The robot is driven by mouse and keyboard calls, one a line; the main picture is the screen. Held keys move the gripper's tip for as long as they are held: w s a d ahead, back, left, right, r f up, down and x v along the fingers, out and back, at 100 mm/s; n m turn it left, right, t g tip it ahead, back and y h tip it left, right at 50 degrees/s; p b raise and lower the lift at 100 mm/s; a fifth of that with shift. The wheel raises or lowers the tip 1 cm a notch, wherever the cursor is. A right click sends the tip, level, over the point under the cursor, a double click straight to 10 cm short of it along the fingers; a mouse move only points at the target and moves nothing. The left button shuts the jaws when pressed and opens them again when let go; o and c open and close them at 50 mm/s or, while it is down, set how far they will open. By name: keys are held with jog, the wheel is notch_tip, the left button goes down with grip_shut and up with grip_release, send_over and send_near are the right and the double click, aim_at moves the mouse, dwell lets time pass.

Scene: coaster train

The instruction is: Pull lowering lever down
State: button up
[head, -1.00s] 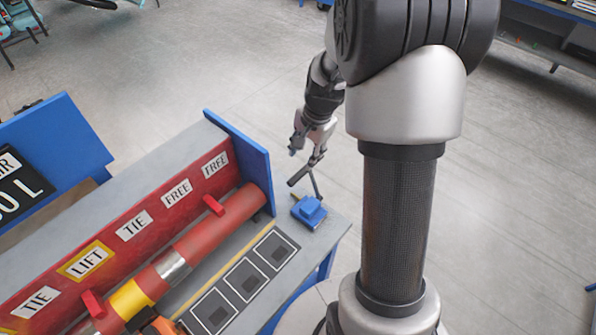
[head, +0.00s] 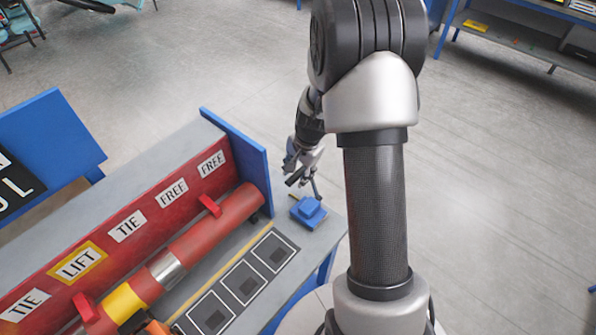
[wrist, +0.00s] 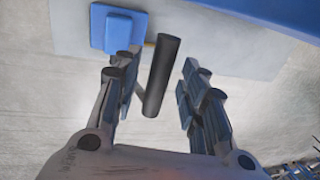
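The lowering lever has a blue base (head: 308,212) at the right end of the grey bench and a black bar handle (head: 293,180) raised above it. In the wrist view, the black handle (wrist: 161,75) lies lengthwise between the two fingers of my gripper (wrist: 158,68), with a gap showing on each side. The blue base (wrist: 118,28) is beyond the left finger there. My gripper (head: 302,166) is open and close around the handle. Whether a finger touches the handle cannot be told. The lever's thin rod is partly hidden.
A red tube (head: 217,219) with a yellow band lies along the bench beside a red panel with labels TIE, LIFT and FREE. A blue upright end plate (head: 240,160) stands left of the lever. Black square pads (head: 243,283) lie in front. Open floor is behind and right.

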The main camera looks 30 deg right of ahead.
grip_shut()
